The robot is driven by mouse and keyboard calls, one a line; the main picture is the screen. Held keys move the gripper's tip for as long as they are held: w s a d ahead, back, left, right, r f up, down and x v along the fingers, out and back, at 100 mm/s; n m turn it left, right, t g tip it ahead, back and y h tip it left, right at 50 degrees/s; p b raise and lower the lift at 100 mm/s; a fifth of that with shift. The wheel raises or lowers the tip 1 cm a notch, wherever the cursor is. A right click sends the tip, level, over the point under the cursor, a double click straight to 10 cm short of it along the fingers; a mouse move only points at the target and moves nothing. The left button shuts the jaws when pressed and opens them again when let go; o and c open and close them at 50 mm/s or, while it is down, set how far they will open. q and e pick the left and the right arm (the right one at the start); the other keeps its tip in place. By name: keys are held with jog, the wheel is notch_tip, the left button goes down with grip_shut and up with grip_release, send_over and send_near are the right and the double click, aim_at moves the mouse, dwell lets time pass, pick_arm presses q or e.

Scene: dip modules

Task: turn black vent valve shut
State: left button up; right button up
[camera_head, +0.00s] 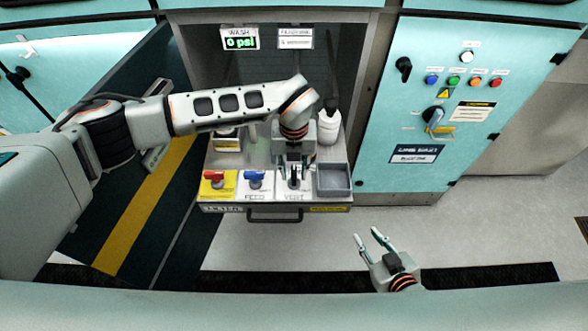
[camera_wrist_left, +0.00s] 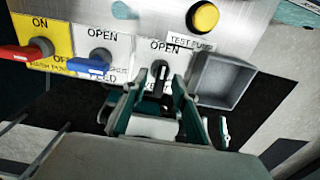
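The black vent valve (camera_wrist_left: 160,74) is on a white plate at the right end of the valve row. In the left wrist view its handle points up the picture toward the word OPEN. In the head view it (camera_head: 294,181) is partly hidden by my left gripper (camera_head: 293,173). The left gripper (camera_wrist_left: 156,92) has its two fingers apart, one on each side of the black handle. I cannot tell whether either finger touches it. My right gripper (camera_head: 368,235) is open and empty over the floor at the lower right.
A red valve (camera_wrist_left: 22,53) and a blue valve (camera_wrist_left: 93,59) sit to the left on the same panel. A grey tray (camera_wrist_left: 222,80) is right beside the vent plate, and a yellow button (camera_wrist_left: 204,18) is behind. A white bottle (camera_head: 328,124) stands behind the panel. A drawer handle (camera_head: 274,216) sticks out below.

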pick_arm(q)
grip_shut()
jog(key=m, duration=0.3)
jog(key=shift+m+b, duration=0.4)
jog(key=m, duration=0.3)
jog(key=shift+m+b, duration=0.3)
jog(key=shift+b, duration=0.1)
jog(key=m+b, duration=0.1)
jog(key=m, duration=0.4)
jog(key=shift+m, duration=0.3)
jog(key=shift+m+b, duration=0.65)
jog(key=shift+m, duration=1.85)
